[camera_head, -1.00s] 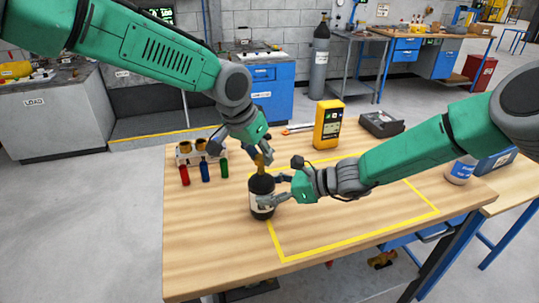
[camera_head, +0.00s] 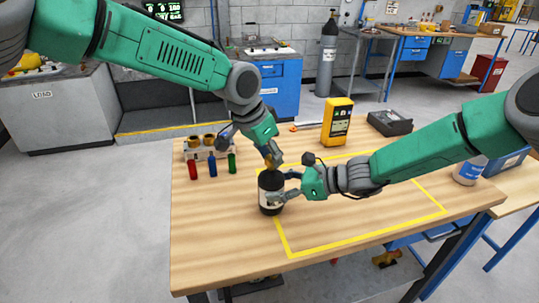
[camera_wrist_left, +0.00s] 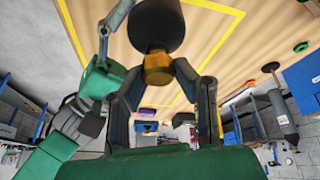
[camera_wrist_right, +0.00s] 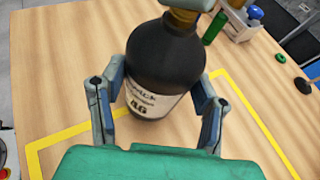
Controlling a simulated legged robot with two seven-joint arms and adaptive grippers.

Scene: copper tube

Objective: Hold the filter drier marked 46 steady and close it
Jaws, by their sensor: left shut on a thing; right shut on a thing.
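The filter drier (camera_head: 271,191) is a black bottle with a white label, upright on the table at the left edge of the yellow outline. Its label reads 46 in the right wrist view (camera_wrist_right: 160,60). My right gripper (camera_head: 282,187) is shut around its body from the right; the fingers also show in the right wrist view (camera_wrist_right: 160,95). A brass cap (camera_wrist_left: 158,68) is on its top. My left gripper (camera_head: 273,160) comes from above and is shut on this cap, with a finger on each side in the left wrist view (camera_wrist_left: 155,85).
A yellow meter (camera_head: 337,122) and a dark case (camera_head: 390,123) stand at the back. A white container (camera_head: 468,170) is at the right. The front tabletop is clear.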

